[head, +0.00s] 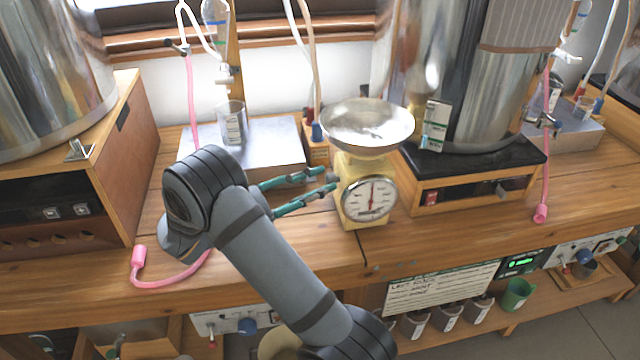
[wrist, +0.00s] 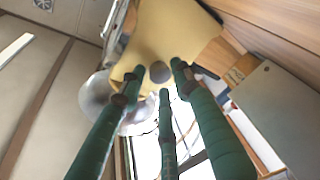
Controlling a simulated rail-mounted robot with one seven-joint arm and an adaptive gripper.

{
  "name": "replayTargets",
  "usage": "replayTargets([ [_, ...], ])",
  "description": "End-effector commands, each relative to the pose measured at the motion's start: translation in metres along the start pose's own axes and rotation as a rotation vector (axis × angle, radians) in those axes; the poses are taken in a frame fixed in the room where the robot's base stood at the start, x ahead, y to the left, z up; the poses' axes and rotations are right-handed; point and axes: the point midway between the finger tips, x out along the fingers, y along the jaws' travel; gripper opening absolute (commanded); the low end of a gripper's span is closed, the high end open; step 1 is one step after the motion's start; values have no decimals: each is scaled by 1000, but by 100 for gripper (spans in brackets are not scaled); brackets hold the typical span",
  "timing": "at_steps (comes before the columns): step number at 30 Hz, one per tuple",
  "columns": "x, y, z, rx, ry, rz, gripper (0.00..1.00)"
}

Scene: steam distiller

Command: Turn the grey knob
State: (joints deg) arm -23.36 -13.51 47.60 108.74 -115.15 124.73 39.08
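A yellow kitchen scale (head: 352,196) with a round white dial and a silver bowl (head: 367,124) stands on the wooden bench. A small grey knob (head: 333,178) sticks out of its left side. In the wrist view the knob (wrist: 158,72) shows as a grey disc against the yellow body. My gripper (head: 326,179) has green fingers with dark tips and points right at the knob. In the wrist view the fingertips are spread around the knob, apart from one another. Whether any tip touches it cannot be told.
A metal box (head: 258,150) with a glass beaker (head: 231,122) stands behind my gripper. A steel boiler on a wooden base (head: 470,190) is right of the scale. A pink hose (head: 170,284) lies on the bench near the front edge, below my arm.

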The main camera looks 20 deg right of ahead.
Motion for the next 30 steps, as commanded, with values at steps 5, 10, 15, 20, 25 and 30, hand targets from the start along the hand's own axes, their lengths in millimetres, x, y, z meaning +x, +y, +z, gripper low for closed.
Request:
replayTargets([
  [5, -36, -1, -1, 2, 6, -3, 32],
  [10, -73, -1, 0, 2, 5, -3, 32],
  [15, -99, 0, 0, 2, 4, -2, 32],
  [20, -110, 0, 0, 1, 1, -2, 32],
  [25, -112, 0, 0, -1, 1, -1, 32],
  [30, -111, 0, 0, 0, 2, -1, 32],
])
